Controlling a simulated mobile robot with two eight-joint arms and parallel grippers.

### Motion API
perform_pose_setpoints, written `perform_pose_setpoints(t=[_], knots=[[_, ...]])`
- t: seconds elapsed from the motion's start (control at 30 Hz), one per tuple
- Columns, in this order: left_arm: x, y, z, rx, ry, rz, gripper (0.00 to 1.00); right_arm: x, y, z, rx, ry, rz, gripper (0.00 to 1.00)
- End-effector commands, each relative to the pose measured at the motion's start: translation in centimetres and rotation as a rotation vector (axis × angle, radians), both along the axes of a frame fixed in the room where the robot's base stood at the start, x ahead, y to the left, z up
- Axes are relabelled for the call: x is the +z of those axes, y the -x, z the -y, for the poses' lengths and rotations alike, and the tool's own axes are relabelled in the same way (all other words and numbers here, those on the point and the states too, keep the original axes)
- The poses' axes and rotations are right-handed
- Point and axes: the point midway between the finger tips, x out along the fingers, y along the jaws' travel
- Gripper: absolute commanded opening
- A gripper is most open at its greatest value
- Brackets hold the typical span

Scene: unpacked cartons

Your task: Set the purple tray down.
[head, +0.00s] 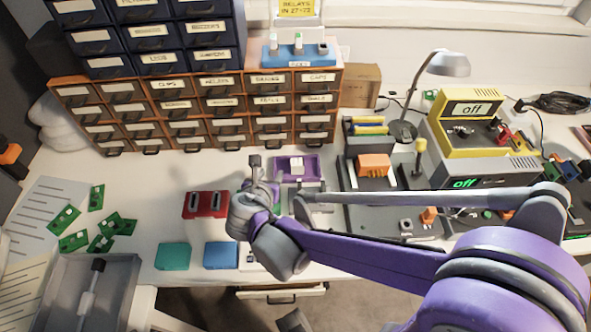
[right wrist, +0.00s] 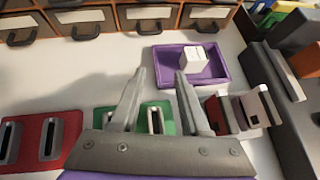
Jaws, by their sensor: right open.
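The purple tray (head: 313,172) lies flat on the white bench, in front of the drawer cabinet. It also shows in the right wrist view (right wrist: 217,74), with a white block (right wrist: 193,58) inside it. My right gripper (head: 264,172) is open and empty, at the near left of the tray. In the right wrist view its spread fingers (right wrist: 160,71) are apart from the tray, which lies beyond them to the right. My left gripper is not in view.
A green slotted holder (right wrist: 156,118) is partly hidden below my right gripper. A red slotted holder (head: 206,204) stands left of it. The drawer cabinet (head: 200,105) stands behind. Grey equipment (head: 365,183) stands right of the tray. Bare bench lies left of the tray.

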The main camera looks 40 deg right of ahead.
Motion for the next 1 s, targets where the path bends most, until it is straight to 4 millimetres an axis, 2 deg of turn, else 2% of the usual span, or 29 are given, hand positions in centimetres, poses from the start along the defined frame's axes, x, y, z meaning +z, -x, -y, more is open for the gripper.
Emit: perform_pose_setpoints(t=[0.1,0.33,0.6,0.93,1.0], knots=[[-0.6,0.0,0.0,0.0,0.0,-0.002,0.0,-1.2,-1.2,1.1,-0.004,-0.001,-0.001,0.45],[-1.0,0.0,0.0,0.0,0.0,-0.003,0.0,-2.2,-2.3,2.0,-0.003,-0.003,0.001,0.45],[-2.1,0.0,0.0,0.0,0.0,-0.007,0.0,-4.6,-5.0,3.6,-0.004,-0.004,0.001,0.45],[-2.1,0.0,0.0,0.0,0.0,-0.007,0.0,-4.9,-5.4,4.0,-0.002,-0.004,0.001,0.45],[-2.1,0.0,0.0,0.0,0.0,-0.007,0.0,-4.9,-5.4,4.0,-0.002,-0.004,0.001,0.33]])
